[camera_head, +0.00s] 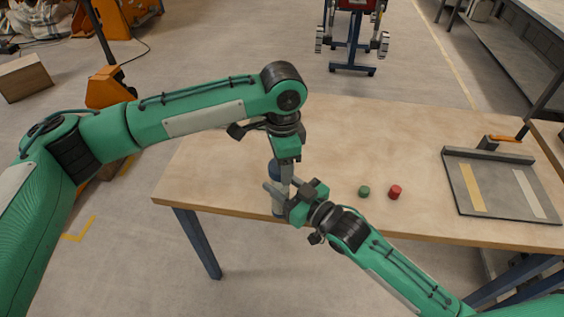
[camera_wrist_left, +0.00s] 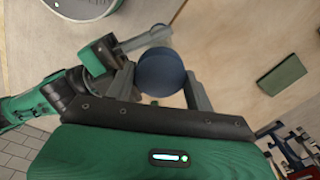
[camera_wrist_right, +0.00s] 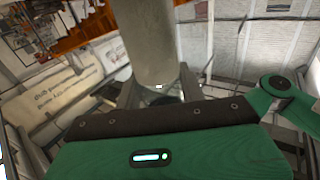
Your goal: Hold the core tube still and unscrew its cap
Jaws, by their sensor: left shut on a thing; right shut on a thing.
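The core tube (camera_head: 278,209) is a pale grey cylinder near the table's front edge, mostly hidden behind my grippers in the head view. It fills the upper middle of the right wrist view (camera_wrist_right: 148,38). My right gripper (camera_head: 281,192) is shut on the tube from the side. The dark blue round cap (camera_wrist_left: 160,72) shows between the left fingers in the left wrist view, and its edge shows in the head view (camera_head: 274,171). My left gripper (camera_head: 284,170) points down from above and is shut on the cap. I cannot tell whether the tube touches the table.
A small green cylinder (camera_head: 364,191) and a red one (camera_head: 395,192) stand on the wooden table (camera_head: 350,130), right of my grippers. A grey tray (camera_head: 505,195) with a yellow and a white strip lies at the right. The table's back middle is clear.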

